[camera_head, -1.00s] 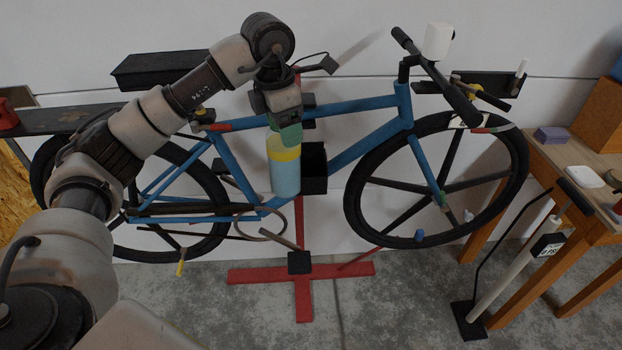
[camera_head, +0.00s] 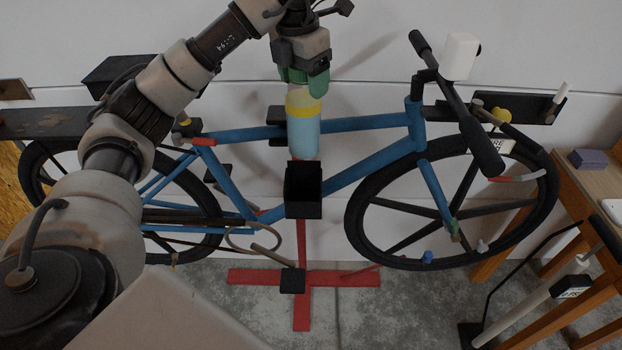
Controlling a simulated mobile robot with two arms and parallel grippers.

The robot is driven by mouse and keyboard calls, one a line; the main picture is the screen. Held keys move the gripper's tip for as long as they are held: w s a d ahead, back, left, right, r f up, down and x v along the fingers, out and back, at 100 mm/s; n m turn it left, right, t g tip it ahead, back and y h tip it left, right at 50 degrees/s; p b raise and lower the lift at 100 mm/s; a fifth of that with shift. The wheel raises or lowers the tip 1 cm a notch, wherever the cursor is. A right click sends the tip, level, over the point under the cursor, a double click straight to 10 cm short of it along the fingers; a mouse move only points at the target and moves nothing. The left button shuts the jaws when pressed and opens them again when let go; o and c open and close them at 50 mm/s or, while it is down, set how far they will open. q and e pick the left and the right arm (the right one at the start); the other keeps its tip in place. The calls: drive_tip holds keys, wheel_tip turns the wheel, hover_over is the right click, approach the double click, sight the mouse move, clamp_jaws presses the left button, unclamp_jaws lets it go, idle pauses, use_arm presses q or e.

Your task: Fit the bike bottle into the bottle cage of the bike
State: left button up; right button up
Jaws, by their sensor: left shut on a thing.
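The bike bottle (camera_head: 304,135) is light blue with a yellow band near its top. My left gripper (camera_head: 300,88) is shut on its upper end and holds it nearly upright. The bottle cage (camera_head: 303,198) is an open-topped black box on the blue bike frame (camera_head: 375,162). The bottle stands just above the cage in the picture, its lower end close to the cage's top rim. I cannot tell whether the bottle's base has entered the opening. The bottle's top is hidden by the gripper. My right gripper is not in view.
The bike hangs on a red-footed stand (camera_head: 252,277). The top tube (camera_head: 365,124) runs close beside the bottle. The handlebar (camera_head: 455,100) is to the right. A floor pump (camera_head: 520,305) and a wooden bench (camera_head: 590,195) stand at the right.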

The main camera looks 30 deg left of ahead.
use_arm(q)
hover_over(303, 153)
drive_tip(key=w+a, duration=0.2)
drive_tip(key=f, duration=0.6)
drive_tip(key=shift+w+d+f, duration=0.1)
drive_tip(key=shift+d+f, duration=0.1)
drive_tip(key=shift+f, duration=0.2)
drive_tip(key=f, duration=0.2)
drive_tip(key=f+p, duration=0.1)
drive_tip(key=f, duration=0.2)
drive_tip(key=shift+w, duration=0.2)
drive_tip(key=shift+f+p, duration=0.35)
drive_tip(key=shift+f, duration=0.25)
wheel_tip(303, 153, down, 3)
drive_tip(key=shift+f+p, duration=0.2)
drive_tip(key=shift+p, duration=0.35)
drive_tip(key=shift+f, duration=0.35)
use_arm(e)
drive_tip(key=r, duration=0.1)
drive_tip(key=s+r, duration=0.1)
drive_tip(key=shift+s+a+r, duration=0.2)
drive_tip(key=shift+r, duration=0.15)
